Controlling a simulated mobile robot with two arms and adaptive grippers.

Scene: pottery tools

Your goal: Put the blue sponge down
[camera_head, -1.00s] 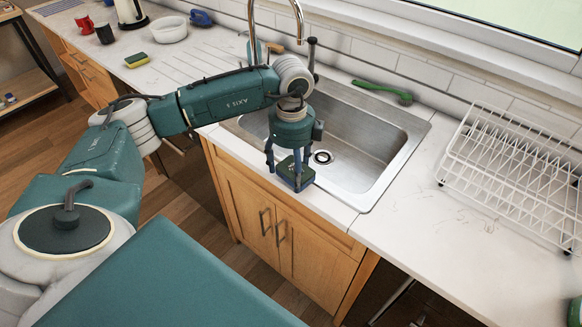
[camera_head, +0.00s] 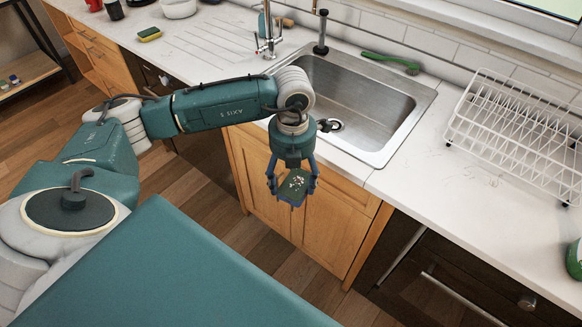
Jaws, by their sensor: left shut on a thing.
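The blue sponge (camera_head: 293,187) has a dark green top with pale crumbs or specks on it and a blue side. My left gripper (camera_head: 292,184) is shut on it, a finger on each side. It holds the sponge in front of the wooden cabinet doors (camera_head: 312,218), out past the counter's front edge. My right gripper is not in view.
The steel sink (camera_head: 365,110) lies behind my left gripper. A green brush (camera_head: 390,61) lies behind the sink, and a white dish rack (camera_head: 515,125) stands at right. A yellow-green sponge (camera_head: 149,34) lies on the left counter. The counter (camera_head: 440,195) right of the sink is mostly clear.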

